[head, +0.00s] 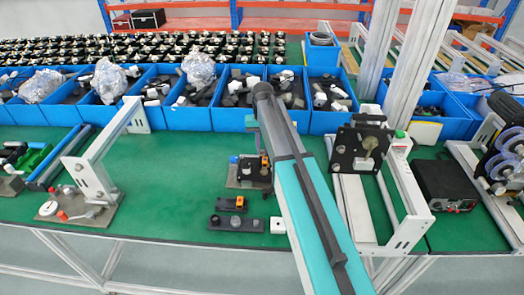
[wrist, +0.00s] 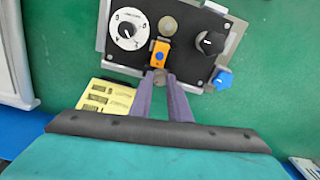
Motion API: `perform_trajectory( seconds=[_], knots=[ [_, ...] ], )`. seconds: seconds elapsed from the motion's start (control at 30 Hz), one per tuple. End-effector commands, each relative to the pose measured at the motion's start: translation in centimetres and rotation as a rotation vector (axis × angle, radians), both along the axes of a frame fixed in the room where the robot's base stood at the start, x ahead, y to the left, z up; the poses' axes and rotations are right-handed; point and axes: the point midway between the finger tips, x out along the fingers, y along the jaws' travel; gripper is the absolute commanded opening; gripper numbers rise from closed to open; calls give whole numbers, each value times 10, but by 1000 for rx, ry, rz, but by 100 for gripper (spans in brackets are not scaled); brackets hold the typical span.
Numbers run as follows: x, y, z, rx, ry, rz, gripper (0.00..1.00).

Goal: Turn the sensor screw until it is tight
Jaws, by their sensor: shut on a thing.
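In the wrist view, my gripper (wrist: 160,80) has its two purple-grey fingers closed on the small grey round sensor screw (wrist: 158,75). The screw sits at the near edge of a black fixture plate (wrist: 185,45), just below an orange sensor (wrist: 160,52) with a blue spot on it. The fingers hide part of the screw, and I cannot tell how deep it sits. In the head view, the orange sensor (head: 265,161) shows beside my arm, on the fixture (head: 247,172). My arm hides the gripper and the screw there.
In the wrist view, a white dial (wrist: 128,30), a black knob (wrist: 210,42) and a blue knob (wrist: 222,79) surround the sensor. A yellow label (wrist: 104,97) lies left of the fingers.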

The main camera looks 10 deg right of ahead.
Motion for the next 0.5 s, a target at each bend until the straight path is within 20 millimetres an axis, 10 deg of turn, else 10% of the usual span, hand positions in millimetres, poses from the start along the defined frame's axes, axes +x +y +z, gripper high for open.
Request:
perform_trajectory(
  seconds=[0.5],
  knots=[
    [0,0,0,-1,0,-72,0]
  ],
)
